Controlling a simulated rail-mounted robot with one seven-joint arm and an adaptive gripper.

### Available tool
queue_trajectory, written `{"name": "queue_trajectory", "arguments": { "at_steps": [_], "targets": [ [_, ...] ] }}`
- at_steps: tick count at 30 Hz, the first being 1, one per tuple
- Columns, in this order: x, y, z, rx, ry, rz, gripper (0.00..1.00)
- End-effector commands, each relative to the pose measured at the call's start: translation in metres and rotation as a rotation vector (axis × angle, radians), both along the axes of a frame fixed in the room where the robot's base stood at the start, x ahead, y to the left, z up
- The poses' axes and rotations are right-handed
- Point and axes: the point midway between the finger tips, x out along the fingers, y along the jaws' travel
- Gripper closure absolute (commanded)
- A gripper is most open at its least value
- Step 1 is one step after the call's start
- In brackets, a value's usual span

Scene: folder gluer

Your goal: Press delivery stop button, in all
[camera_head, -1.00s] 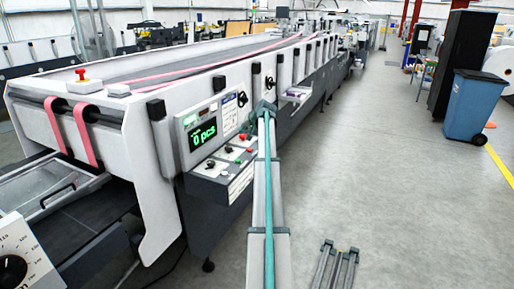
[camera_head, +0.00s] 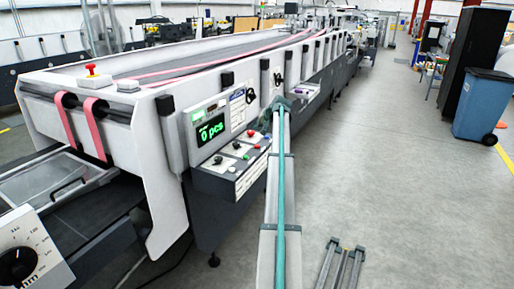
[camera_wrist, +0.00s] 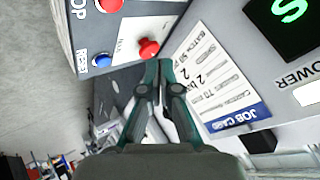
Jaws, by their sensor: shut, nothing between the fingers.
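My gripper (camera_wrist: 158,66) is shut and empty. Its closed tips point at the control face, close to a red round button (camera_wrist: 148,48) in the wrist view; I cannot tell whether they touch it. A second red button (camera_wrist: 108,4) sits at the top edge, near lettering ending in "OP". A blue button (camera_wrist: 102,60) labelled RESET is to the left. In the head view my gripper (camera_head: 283,104) is beyond the sloped control panel (camera_head: 218,173), beside the machine's side. I cannot read which button is the delivery stop.
The counter display (camera_head: 210,131) reads "0 pcs". A job card (camera_wrist: 222,90) is right of the fingertips in the wrist view. A red mushroom button (camera_head: 92,69) tops the machine's near end. Open floor (camera_head: 390,170) lies right, with a blue bin (camera_head: 484,105) further off.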

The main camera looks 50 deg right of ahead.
Motion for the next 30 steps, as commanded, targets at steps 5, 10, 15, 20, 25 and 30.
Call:
{"name": "queue_trajectory", "arguments": {
  "at_steps": [5, 10, 15, 20, 25, 30],
  "targets": [
    [0.000, 0.000, -0.023, 0.000, 0.000, 0.000, 1.00],
    [0.000, 0.001, -0.046, 0.001, 0.000, 0.000, 1.00],
    [0.000, 0.000, -0.064, -0.001, -0.001, -0.001, 1.00],
    [0.000, 0.000, -0.071, 0.000, -0.001, 0.000, 1.00],
    [0.000, 0.000, -0.072, 0.000, -0.001, 0.000, 1.00],
    [0.000, 0.000, -0.072, -0.001, -0.001, -0.001, 1.00]
  ]
}}
